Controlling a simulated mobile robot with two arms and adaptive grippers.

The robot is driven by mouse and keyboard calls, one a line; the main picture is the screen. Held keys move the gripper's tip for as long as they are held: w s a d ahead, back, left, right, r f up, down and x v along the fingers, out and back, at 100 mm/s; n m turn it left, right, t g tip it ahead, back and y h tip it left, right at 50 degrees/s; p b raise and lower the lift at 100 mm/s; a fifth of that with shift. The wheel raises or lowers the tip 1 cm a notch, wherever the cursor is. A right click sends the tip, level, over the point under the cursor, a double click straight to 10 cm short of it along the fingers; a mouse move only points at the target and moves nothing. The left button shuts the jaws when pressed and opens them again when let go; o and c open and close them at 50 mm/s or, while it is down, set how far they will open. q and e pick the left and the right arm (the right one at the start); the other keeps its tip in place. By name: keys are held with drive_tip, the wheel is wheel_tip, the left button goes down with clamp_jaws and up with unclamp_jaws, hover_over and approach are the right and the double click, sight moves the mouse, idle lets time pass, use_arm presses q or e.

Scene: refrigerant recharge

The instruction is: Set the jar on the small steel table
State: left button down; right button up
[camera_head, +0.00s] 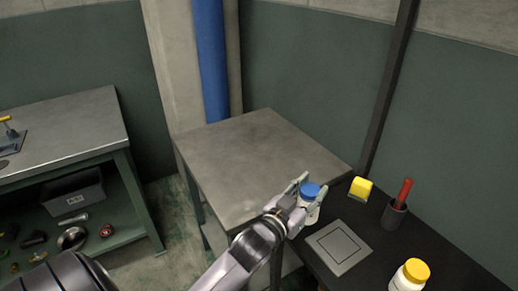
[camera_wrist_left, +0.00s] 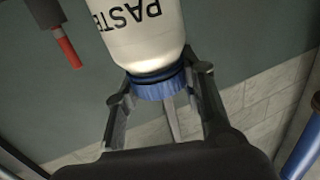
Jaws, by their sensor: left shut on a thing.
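A white jar with a blue lid (camera_head: 309,190) is held by my left gripper (camera_head: 300,197) near the corner where the steel table and the black worktop come close. In the left wrist view the jar (camera_wrist_left: 145,30) shows black lettering reading "PASTE", with its blue lid (camera_wrist_left: 158,84) between the fingers of my left gripper (camera_wrist_left: 160,92). The small steel table (camera_head: 255,155) has a bare top and stands left of and behind the jar. I cannot tell whether the jar touches any surface. My right gripper is not in view.
The black worktop (camera_head: 420,245) holds a grey square plate (camera_head: 338,247), a yellow block (camera_head: 360,188), a cup with a red-handled tool (camera_head: 395,213) and a white jar with a yellow lid (camera_head: 410,275). A workbench (camera_head: 60,130) with a lower shelf stands at left. A blue pipe (camera_head: 211,60) rises behind.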

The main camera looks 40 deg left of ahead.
use_arm(q)
drive_tip(key=w+a+r+n+y+p, duration=0.1)
drive_tip(key=w+a+r+y, duration=0.1)
drive_tip(key=w+a+r, duration=0.75)
drive_tip(key=w+a+r+n+y, duration=0.2)
drive_tip(key=w+a+r, duration=0.4)
drive_tip(key=a, duration=0.6)
wheel_tip(320, 180, down, 18)
drive_tip(key=s, duration=0.1)
drive_tip(key=shift+f, duration=0.25)
drive_tip(key=c, duration=1)
unclamp_jaws()
drive_tip(key=shift+c, duration=0.2)
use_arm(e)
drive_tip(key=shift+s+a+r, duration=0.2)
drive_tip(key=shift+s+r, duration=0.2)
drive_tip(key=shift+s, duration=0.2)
use_arm(q)
drive_tip(key=shift+s+d, duration=0.1)
drive_tip(key=s+d, duration=0.2)
drive_tip(key=s, duration=0.9)
drive_tip(key=shift+s+b, duration=0.4)
drive_tip(key=shift+b, duration=0.05)
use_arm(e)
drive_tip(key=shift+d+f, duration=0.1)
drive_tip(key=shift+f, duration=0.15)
